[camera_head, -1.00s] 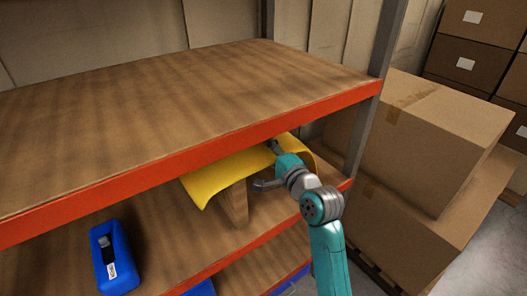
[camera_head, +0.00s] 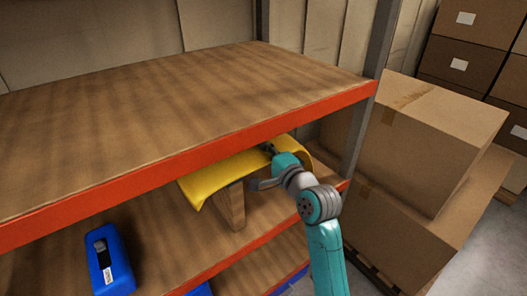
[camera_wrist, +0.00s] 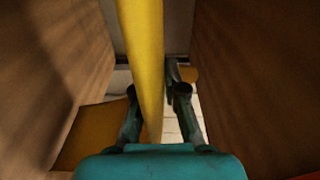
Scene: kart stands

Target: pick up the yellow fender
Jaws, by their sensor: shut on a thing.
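The yellow fender (camera_head: 210,180) is a curved sheet on the middle shelf, under the front edge of the top shelf. Its left end curves down, and its far side is partly hidden by the top shelf. A wooden block (camera_head: 233,208) stands beneath it; I cannot tell if they touch. My gripper (camera_head: 266,165) reaches in from the front right and is shut on the fender's right part. In the wrist view, the fender (camera_wrist: 143,45) shows as a yellow band running between the two fingers of my gripper (camera_wrist: 157,94).
The orange-edged top shelf (camera_head: 190,100) lies close above the fender. A grey post (camera_head: 363,120) stands right of my gripper. A blue box (camera_head: 110,262) sits to the left on the middle shelf. Cardboard boxes (camera_head: 430,140) are stacked on the right.

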